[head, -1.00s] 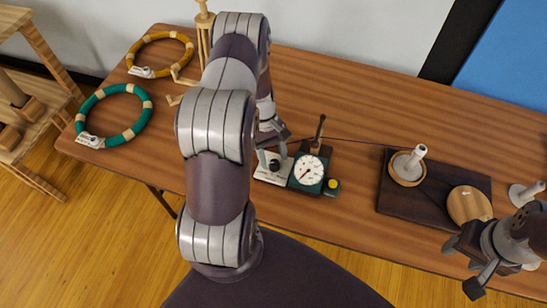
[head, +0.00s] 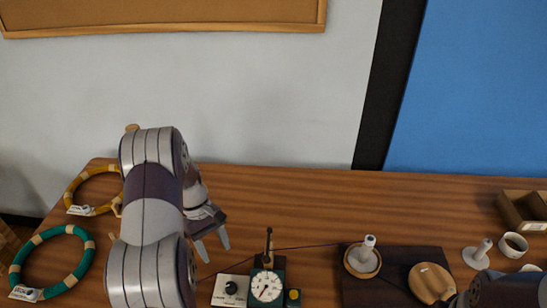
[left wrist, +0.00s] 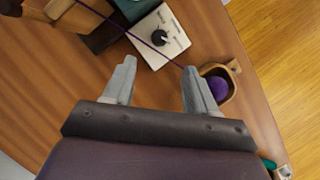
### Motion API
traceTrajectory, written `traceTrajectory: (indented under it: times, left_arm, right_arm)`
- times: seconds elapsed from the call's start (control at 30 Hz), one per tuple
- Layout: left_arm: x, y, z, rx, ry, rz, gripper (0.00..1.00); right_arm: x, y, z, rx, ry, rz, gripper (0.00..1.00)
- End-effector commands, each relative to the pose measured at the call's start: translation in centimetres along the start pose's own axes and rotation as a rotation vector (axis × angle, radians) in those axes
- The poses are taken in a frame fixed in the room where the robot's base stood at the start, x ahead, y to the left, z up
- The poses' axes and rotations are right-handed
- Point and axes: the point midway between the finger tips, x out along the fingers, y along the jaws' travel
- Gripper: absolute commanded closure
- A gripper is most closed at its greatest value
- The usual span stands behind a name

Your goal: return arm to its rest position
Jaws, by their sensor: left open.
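My left arm comes in from the left in the head view and reaches over the wooden table (head: 300,210). My left gripper (head: 211,247) is open above the table, left of the dial gauge (head: 266,287). In the left wrist view the left gripper (left wrist: 158,85) shows two spread fingers with nothing held between them. A thin purple thread (left wrist: 130,35) runs past the fingers. My right arm shows only as a dark part at the lower right of the head view; its gripper fingers are not visible.
A white box with a black knob (head: 231,289) stands beside the gauge. A dark board (head: 405,265) carries a spool (head: 363,258) and a round wooden disc (head: 430,282). Teal (head: 67,286) and yellow (head: 99,171) hoops lie left. A wooden cup with a purple ball (left wrist: 219,87) is near my left fingers.

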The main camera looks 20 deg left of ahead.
Motion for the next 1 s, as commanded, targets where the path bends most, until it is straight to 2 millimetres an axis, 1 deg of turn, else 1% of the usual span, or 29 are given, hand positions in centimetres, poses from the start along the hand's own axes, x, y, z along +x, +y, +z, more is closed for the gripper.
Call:
traceTrajectory:
  times: [0.07, 0.13, 0.17, 0.2, 0.27, 0.37, 0.4, 0.47, 0.5, 0.6, 0.63, 0.7, 1.0]
  left_arm:
    - [0.0, 0.0, 0.0, 0.003, 0.0, 0.0, 0.43]
    - [0.2, 0.0, -0.6, 0.048, 0.034, 0.004, 0.43]
    - [0.9, -0.6, -0.5, 0.079, 0.043, -0.008, 0.43]
    - [1.3, -1.4, 0.1, 0.123, 0.062, -0.023, 0.43]
    - [1.0, -1.8, 1.9, 0.234, 0.115, -0.052, 0.43]
    - [-0.2, -1.3, 6.9, 0.504, 0.23, -0.11, 0.43]
    - [-0.7, -1.1, 9.3, 0.617, 0.275, -0.129, 0.43]
    - [-1.2, -1.0, 12.8, 0.78, 0.338, -0.151, 0.43]
    - [-1.5, -1.0, 15.0, 0.876, 0.374, -0.16, 0.43]
    - [-2.1, -0.8, 19.3, 1.043, 0.435, -0.16, 0.43]
    - [-2.4, -0.4, 19.9, 1.07, 0.449, -0.154, 0.43]
    - [-2.6, 0.3, 20.5, 1.103, 0.464, -0.147, 0.43]
    - [-2.5, 0.3, 20.6, 1.102, 0.458, -0.15, 0.43]
  right_arm:
    - [0.0, 0.0, 0.0, 0.0, 0.0, 0.0, 0.5]
    - [0.0, 0.0, 0.0, 0.0, 0.0, 0.0, 0.5]
    - [0.0, 0.0, 0.0, 0.0, 0.0, 0.0, 0.5]
    - [0.0, 0.0, 0.0, 0.0, 0.0, 0.0, 0.5]
    - [0.0, 0.0, 0.0, 0.0, 0.0, 0.0, 0.5]
    - [0.0, 0.0, 0.0, 0.0, 0.0, 0.0, 0.5]
    - [0.0, 0.0, 0.0, 0.0, 0.0, 0.0, 0.5]
    - [0.0, 0.0, 0.0, 0.0, 0.0, 0.0, 0.5]
    - [0.0, 0.0, 0.0, 0.0, 0.0, 0.0, 0.5]
    - [0.0, 0.0, 0.0, 0.0, 0.0, 0.0, 0.5]
    - [0.0, 0.0, 0.0, 0.0, 0.0, 0.0, 0.5]
    - [0.0, 0.0, 0.0, 0.0, 0.0, 0.0, 0.5]
    - [0.0, 0.0, 0.0, 0.0, 0.0, 0.0, 0.5]
